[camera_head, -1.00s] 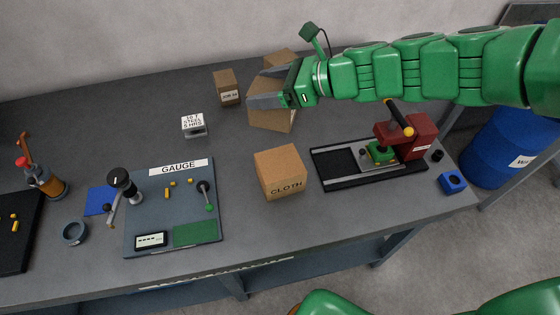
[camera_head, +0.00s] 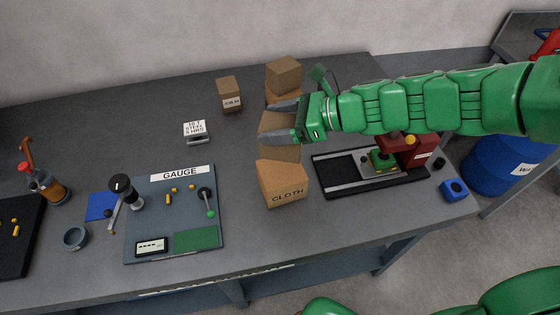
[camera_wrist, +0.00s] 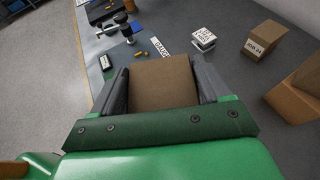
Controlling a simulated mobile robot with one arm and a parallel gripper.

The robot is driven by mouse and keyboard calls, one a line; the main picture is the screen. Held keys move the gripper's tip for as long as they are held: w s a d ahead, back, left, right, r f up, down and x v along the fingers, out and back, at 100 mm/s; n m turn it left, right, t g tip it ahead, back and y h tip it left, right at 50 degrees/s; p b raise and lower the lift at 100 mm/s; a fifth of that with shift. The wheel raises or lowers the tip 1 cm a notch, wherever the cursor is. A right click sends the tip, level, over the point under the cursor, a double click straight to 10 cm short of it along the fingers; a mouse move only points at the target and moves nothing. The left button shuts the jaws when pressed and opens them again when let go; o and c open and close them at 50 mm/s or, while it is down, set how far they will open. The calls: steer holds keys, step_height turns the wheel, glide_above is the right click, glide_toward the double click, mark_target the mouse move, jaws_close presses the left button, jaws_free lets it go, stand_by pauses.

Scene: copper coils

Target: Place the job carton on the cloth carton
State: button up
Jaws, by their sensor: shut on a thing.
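My gripper (camera_head: 285,122) is shut on a plain brown carton (camera_head: 272,124), held above the bench. In the wrist view this carton (camera_wrist: 162,84) sits between the two fingers; no label shows on its visible face. The cloth carton (camera_head: 282,187), marked CLOTH, stands on the bench just in front of and below the held carton. A carton marked JOB 24 (camera_head: 229,95) stands upright at the back, left of my gripper and apart from it. It also shows in the wrist view (camera_wrist: 262,40), to the right of the held carton.
Stacked brown cartons (camera_head: 283,75) stand behind my gripper. A white-labelled steel block (camera_head: 195,132) and the gauge board (camera_head: 150,220) lie to the left. A black tray with a red press (camera_head: 415,150) is right of the cloth carton. Bare bench lies between gauge board and cloth carton.

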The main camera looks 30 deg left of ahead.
mark_target(277, 148)
steer(key=shift+f, duration=3.85)
steer(key=o, duration=1.1)
steer(key=shift+f, duration=0.1)
steer(key=shift+o, duration=0.2)
steer(key=v, duration=1.2)
